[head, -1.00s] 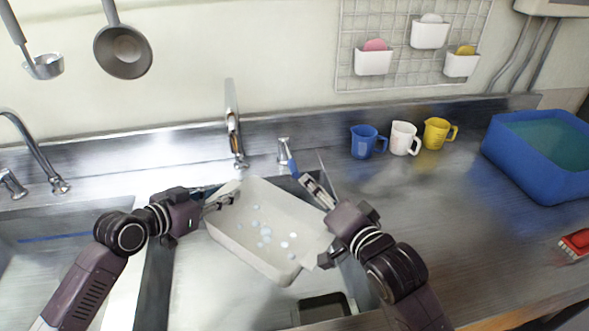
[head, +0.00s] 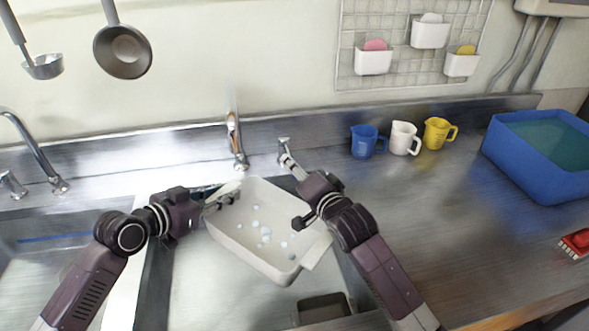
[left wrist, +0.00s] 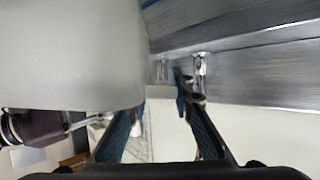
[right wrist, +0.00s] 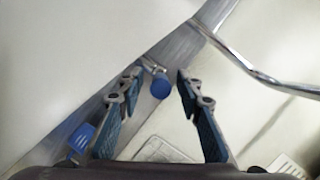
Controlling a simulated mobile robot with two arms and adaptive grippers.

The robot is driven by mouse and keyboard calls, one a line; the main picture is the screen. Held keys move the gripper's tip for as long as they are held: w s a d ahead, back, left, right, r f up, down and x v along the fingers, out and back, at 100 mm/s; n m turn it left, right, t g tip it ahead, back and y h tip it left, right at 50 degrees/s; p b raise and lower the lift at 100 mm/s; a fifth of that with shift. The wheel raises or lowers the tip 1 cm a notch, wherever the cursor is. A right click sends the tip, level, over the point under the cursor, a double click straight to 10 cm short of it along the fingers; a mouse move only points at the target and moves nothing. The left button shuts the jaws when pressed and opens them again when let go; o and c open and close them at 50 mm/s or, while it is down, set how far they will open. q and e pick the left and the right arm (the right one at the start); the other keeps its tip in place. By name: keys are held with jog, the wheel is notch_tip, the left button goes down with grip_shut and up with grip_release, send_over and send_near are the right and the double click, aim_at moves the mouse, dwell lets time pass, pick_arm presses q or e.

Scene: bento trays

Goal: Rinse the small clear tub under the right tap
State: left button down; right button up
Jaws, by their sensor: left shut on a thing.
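The small tub (head: 285,262), whitish rather than clear, hangs tilted over the right sink with several pale bluish-white blobs inside. My left gripper (head: 232,197) is shut on its left rim. The tub's wall fills the upper left of the left wrist view (left wrist: 70,60). The right tap (head: 237,145) stands behind the tub's far edge; I cannot make out water. My right gripper (head: 289,163) is at the tap handle (head: 283,144) beside it. In the right wrist view, its fingers are apart, with the blue knob (right wrist: 160,87) near the gap between their tips.
Blue (head: 364,142), white (head: 403,138) and yellow (head: 436,133) mugs stand right of the handle. A blue bin (head: 535,165) and a red brush (head: 576,243) are farther right. A dark tray (head: 322,308) lies in the sink's front. The counter's middle right is clear.

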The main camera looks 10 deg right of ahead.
grip_shut()
dwell(0.4)
jog(key=shift+w+d+f+n+g+y, duration=0.15)
jog(key=shift+d+n+g+y, duration=0.45)
jog(key=shift+d+n+y, duration=0.65)
jog(key=shift+d, duration=0.2)
grip_release()
